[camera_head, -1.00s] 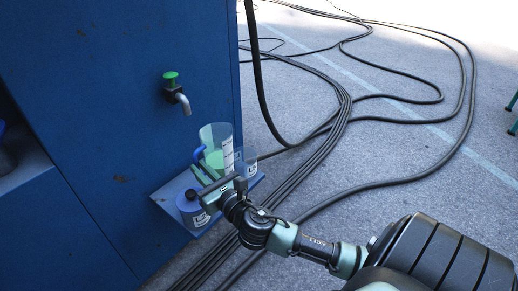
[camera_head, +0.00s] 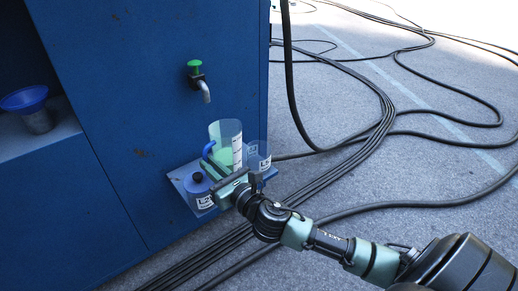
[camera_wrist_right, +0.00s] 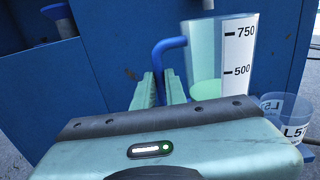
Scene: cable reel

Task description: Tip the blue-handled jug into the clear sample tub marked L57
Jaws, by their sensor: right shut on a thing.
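The clear jug (camera_head: 226,142) with a blue handle stands upright in front of the blue cabinet and holds green liquid. In the right wrist view the jug (camera_wrist_right: 225,60) shows 500 and 750 marks, with the liquid below 500. My right gripper (camera_head: 213,171) is shut on the jug's blue handle (camera_wrist_right: 168,46). Its body hides the jug's base, so I cannot tell whether the jug touches the shelf. The clear sample tub (camera_head: 259,154) is just right of the jug; its L57 label shows in the right wrist view (camera_wrist_right: 294,127). My left gripper is out of view.
A green-topped tap (camera_head: 197,80) is above the jug. A blue funnel (camera_head: 24,99) sits in the cabinet recess. Black cables (camera_head: 350,150) cross the floor at right.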

